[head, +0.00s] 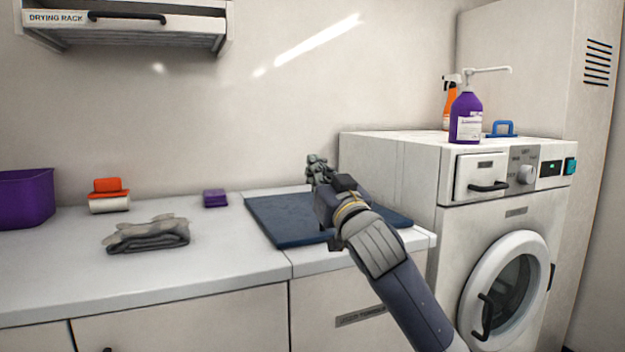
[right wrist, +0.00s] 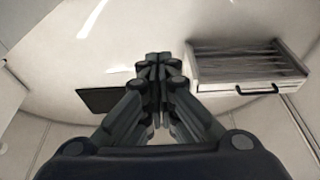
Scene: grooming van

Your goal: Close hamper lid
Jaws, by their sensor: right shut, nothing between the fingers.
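A dark blue flat panel (head: 285,221), which looks like the hamper lid, lies flat in the top of the right-hand counter section, above a front with a grey label (head: 360,317). No raised lid or open gap shows, but my right arm hides part of the panel. My right gripper (head: 317,168) is over the panel's back part, fingers pointing toward the wall. Its fingers are shut and empty, as the right wrist view also shows (right wrist: 158,62). I cannot tell whether it touches the panel. My left gripper is out of view.
A washer (head: 400,170) stands right of the panel, with a purple pump bottle (head: 466,118) and orange spray bottle (head: 449,102) on top. A drying rack (head: 130,30) hangs above.

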